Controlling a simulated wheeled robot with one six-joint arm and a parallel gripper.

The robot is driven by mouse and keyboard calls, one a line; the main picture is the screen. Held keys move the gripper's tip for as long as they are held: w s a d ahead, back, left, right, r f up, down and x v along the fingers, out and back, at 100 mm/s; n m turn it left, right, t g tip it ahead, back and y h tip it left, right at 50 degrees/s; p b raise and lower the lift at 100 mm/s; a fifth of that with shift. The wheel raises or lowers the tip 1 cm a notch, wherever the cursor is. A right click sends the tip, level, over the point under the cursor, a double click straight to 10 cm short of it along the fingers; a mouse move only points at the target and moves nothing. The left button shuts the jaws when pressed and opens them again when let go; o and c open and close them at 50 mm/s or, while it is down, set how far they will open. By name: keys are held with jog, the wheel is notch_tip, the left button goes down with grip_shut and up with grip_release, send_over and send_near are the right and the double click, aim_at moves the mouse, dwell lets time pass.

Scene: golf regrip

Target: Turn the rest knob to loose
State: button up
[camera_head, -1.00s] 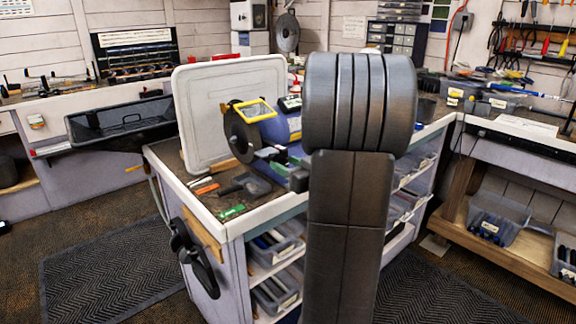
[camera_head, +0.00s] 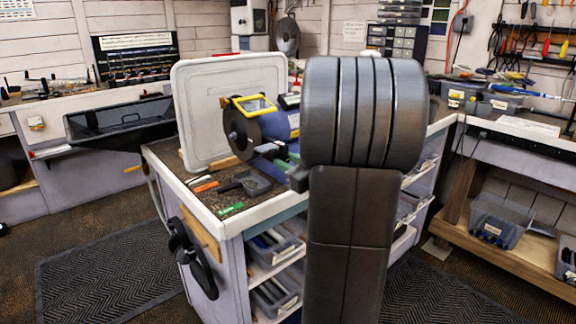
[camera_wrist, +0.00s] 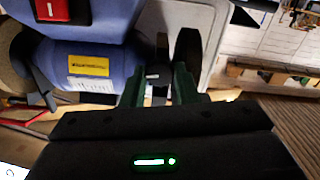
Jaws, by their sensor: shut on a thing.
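The bench grinder, with a blue body (camera_wrist: 85,65), stands on the workbench (camera_head: 262,215). In the head view its yellow-framed eye shield (camera_head: 254,105) and left grinding wheel (camera_head: 238,131) show. In the wrist view another dark wheel (camera_wrist: 187,60) is just behind my fingers. My gripper (camera_wrist: 158,84) has green fingers, shut on a small dark piece (camera_wrist: 158,73) beside the grinder body, seemingly the rest knob. The fingers hide most of it, so its turn cannot be told. In the head view my arm covers the grinder's right part.
A white-rimmed panel (camera_head: 190,110) stands upright behind the grinder. Hand tools, including a green-handled one (camera_head: 231,208), lie on the near bench top. A black clamp-like holder (camera_head: 192,255) hangs on the bench side.

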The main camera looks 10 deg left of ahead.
jog(key=o, duration=1)
jog(key=shift+d, duration=0.1)
jog(key=v, duration=1.3)
jog(key=shift+s+d, duration=0.2)
jog(key=shift+s, duration=0.05)
jog(key=x, duration=1.4)
jog(key=shift+d, duration=0.1)
